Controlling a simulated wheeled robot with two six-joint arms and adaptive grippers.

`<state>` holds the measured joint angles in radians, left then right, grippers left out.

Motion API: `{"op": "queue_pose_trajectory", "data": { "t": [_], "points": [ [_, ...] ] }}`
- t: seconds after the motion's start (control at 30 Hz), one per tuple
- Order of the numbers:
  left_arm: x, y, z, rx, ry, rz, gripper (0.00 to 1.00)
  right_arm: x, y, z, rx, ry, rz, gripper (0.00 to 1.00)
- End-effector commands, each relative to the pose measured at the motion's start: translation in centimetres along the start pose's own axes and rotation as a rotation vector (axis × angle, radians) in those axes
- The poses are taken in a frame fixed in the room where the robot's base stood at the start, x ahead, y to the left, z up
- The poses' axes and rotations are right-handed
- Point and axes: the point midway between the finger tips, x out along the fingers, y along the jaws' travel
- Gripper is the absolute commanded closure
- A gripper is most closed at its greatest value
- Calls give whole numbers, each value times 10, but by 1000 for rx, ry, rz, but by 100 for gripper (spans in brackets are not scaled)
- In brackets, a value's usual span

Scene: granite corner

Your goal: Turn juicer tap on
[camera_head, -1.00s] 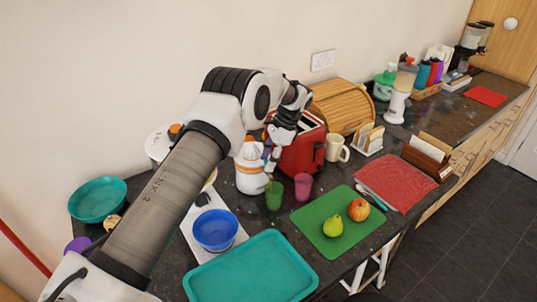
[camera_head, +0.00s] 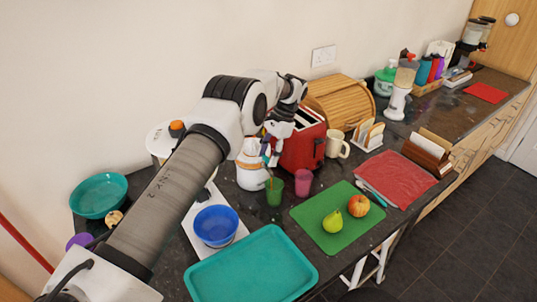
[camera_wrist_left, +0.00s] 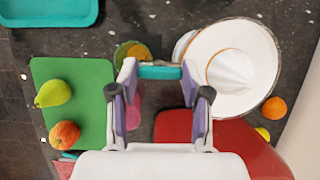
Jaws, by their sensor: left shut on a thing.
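The juicer (camera_head: 250,172) is a white, rounded body standing against the left side of the red toaster. Its white bowl with a ribbed cone (camera_wrist_left: 228,70) shows from above in the left wrist view. My left gripper (camera_head: 272,148) is at the juicer's front, and in the left wrist view its two fingers (camera_wrist_left: 160,88) are closed on the teal tap (camera_wrist_left: 160,72). The green cup (camera_head: 274,192) stands below the tap, and something orange shows inside it in the left wrist view (camera_wrist_left: 138,52). The fingers partly hide the tap in the head view. My right gripper is out of view.
The red toaster (camera_head: 303,145) is close on the right of the gripper. A pink cup (camera_head: 303,182) stands beside the green one. A blue bowl (camera_head: 215,226), teal tray (camera_head: 250,268) and green board (camera_head: 335,215) with pear and apple lie in front.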

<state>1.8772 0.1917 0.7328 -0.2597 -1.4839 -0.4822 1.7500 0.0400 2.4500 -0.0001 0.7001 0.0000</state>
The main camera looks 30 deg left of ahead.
Motion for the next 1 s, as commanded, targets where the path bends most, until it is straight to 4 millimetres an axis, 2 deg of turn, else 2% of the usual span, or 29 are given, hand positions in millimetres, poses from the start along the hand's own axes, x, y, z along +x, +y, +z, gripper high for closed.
{"op": "queue_pose_trajectory", "data": {
  "t": [0.03,0.07,0.1,0.13,0.5,0.57,0.77,1.0],
  "points": [
    [2,0,0,-1,-2,2,87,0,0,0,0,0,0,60],
    [2,0,0,-1,-2,2,49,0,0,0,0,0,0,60],
    [2,0,0,-1,-2,2,35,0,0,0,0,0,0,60],
    [1,0,0,-1,-2,2,27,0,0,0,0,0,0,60],
    [-4,0,0,0,1,-1,27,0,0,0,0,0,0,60],
    [-12,0,-1,-1,1,-2,27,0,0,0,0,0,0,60],
    [-52,0,-1,0,2,-3,27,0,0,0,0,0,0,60],
    [-70,-1,-1,-1,0,0,27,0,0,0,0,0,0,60]
  ]
}}
